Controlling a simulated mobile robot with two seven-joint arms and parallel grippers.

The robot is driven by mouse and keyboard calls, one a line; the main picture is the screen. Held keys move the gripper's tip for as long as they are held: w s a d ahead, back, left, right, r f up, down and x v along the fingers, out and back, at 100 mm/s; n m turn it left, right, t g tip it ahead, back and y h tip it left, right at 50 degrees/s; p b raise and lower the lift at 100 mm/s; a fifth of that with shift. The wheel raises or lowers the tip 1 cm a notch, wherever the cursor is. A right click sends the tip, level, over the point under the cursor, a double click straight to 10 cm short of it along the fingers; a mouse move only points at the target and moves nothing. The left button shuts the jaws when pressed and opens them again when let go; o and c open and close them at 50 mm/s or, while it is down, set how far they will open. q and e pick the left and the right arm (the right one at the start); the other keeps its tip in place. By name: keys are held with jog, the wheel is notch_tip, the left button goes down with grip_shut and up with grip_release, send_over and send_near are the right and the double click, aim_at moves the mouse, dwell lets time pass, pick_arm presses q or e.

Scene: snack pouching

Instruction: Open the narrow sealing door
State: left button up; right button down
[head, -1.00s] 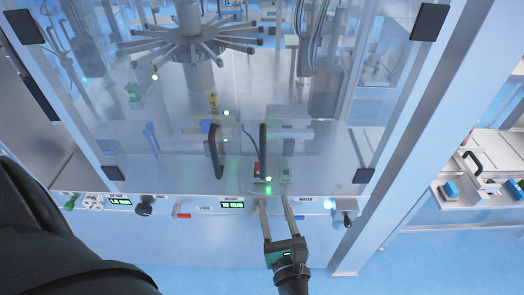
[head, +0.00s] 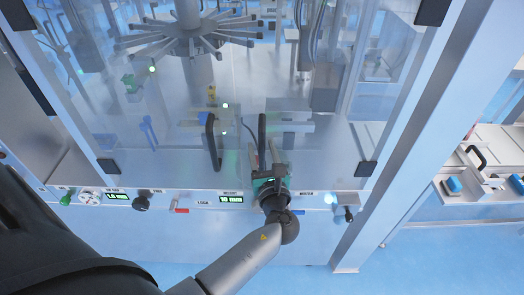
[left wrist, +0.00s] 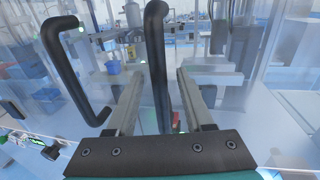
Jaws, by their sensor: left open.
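The narrow sealing door (head: 325,145) is the clear panel on the right, and it looks shut. Its black upright bar handle (head: 262,128) stands near its left edge. My left gripper (head: 268,152) is open at the lower part of this handle. In the left wrist view the handle (left wrist: 155,45) runs between the two open fingers (left wrist: 160,75); I see no grip on it. My right gripper is not in view.
A second black handle (head: 210,142) on the wider clear door (head: 170,130) stands close on the left. Below the doors runs a control panel with knobs and a green display (head: 231,199). A metal frame post (head: 400,140) rises on the right.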

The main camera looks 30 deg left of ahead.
pick_arm(q)
jog(key=shift+c, duration=0.3)
grip_shut()
dwell(1.1)
